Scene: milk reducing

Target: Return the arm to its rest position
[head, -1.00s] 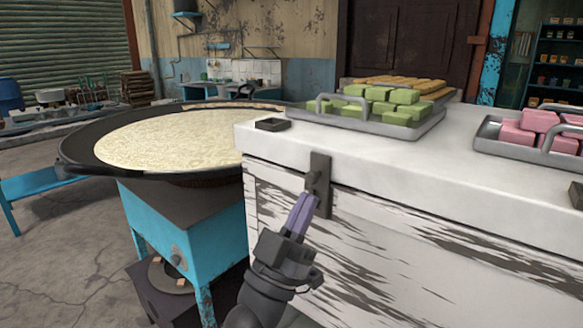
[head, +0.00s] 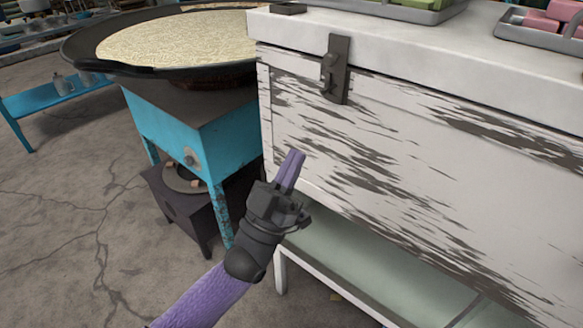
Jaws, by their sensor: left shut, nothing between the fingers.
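My left arm comes in from the bottom left of the head view. Its gripper (head: 291,170) is shut and empty, with purple fingers pointing up and slightly right. It is in front of the worn white chest (head: 400,150), below and left of the dark metal latch (head: 337,70). I cannot tell whether the fingertips touch the chest. My right gripper is not in view.
A wide black pan (head: 90,58) of pale milk (head: 180,36) sits on a blue stove stand (head: 190,130) at left. Trays of green blocks (head: 415,14) and pink blocks (head: 541,22) stand on the chest. A burner (head: 184,180) is below the pan. Cracked floor at lower left is open.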

